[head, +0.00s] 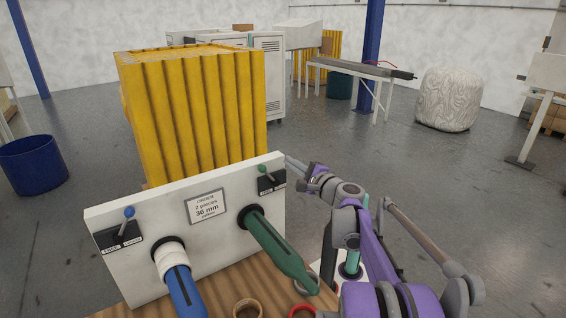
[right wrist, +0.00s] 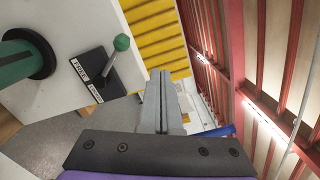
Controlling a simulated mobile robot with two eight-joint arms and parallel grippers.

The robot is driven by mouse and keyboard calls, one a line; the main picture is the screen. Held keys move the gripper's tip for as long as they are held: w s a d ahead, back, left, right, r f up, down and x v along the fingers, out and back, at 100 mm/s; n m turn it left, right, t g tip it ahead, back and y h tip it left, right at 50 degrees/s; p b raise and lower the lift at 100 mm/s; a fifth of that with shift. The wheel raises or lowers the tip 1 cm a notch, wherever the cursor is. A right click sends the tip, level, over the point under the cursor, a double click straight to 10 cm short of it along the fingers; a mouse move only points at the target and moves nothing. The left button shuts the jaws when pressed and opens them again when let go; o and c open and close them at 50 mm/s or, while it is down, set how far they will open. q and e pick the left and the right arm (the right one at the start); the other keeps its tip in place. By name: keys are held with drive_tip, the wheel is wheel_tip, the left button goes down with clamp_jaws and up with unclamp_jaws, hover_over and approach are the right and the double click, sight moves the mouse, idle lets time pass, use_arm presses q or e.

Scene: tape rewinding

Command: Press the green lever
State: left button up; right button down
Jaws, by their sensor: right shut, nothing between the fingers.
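The green lever (head: 262,169) has a green ball knob on a short metal stick. It stands on a black label plate at the upper right of the white panel (head: 150,200). It also shows in the right wrist view (right wrist: 121,43), tilted toward the upper right of that picture. My right gripper (head: 296,165) is shut and empty, just to the right of the green lever and apart from it. Its closed fingers (right wrist: 160,95) point past the lever's knob in the right wrist view. My left gripper is not in view.
A blue lever (head: 129,212) sits at the panel's left. A green spindle (head: 278,250) and a blue spindle (head: 184,290) with a white roll (head: 169,256) stick out of the panel. A tan ring (head: 247,308) and a red ring (head: 302,311) lie below. A yellow crate (head: 190,110) stands behind.

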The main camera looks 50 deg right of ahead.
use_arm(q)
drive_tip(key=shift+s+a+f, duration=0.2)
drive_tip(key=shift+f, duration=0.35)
use_arm(e)
drive_tip(key=s, duration=0.2)
drive_tip(key=s+a, duration=0.1)
drive_tip(key=s, duration=0.1)
drive_tip(key=shift+s+a+r, duration=0.15)
drive_tip(key=shift+s+a, duration=0.05)
drive_tip(key=shift+s, duration=0.05)
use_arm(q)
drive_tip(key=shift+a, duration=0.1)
use_arm(e)
drive_tip(key=shift+a, duration=0.1)
